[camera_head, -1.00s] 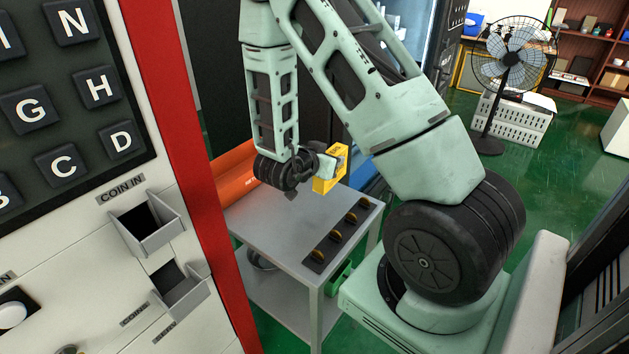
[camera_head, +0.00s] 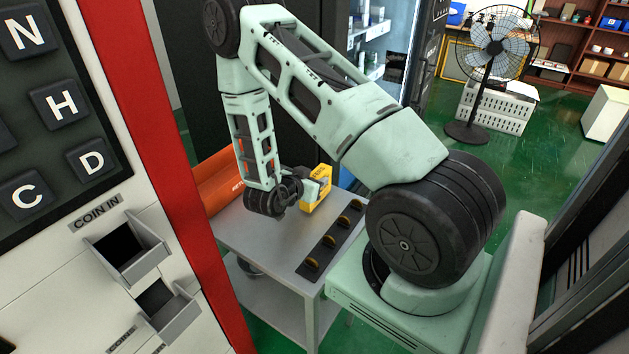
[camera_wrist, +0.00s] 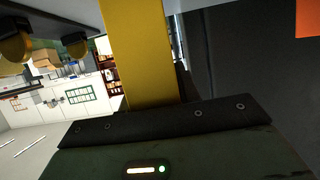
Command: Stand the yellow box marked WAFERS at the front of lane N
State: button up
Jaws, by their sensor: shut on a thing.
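The yellow box (camera_head: 321,187) is at the end of my arm in the head view, just above the grey table. My gripper (camera_head: 302,190) is shut on it. In the wrist view the yellow box (camera_wrist: 138,55) rises upright from the dark gripper edge and fills the middle of the picture. Its WAFERS print is too small to read here. The panel at the left has a key marked N (camera_head: 28,30). No lane marked N is seen in these frames.
The grey table (camera_head: 265,235) carries a dark strip with several coin-like discs (camera_head: 328,242). An orange tube (camera_head: 222,180) lies behind it. The vending panel with its coin tray (camera_head: 130,252) is at left. A fan (camera_head: 497,50) stands on the green floor.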

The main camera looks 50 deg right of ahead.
jog(key=shift+f, duration=0.4)
jog(key=shift+f, duration=0.1)
jog(key=shift+f, duration=0.15)
jog(key=o, duration=1)
jog(key=shift+r, duration=0.25)
jog(key=b+v, duration=0.1)
jog(key=v, duration=0.6)
jog(key=shift+a+r, duration=0.1)
jog(key=shift+a, duration=0.2)
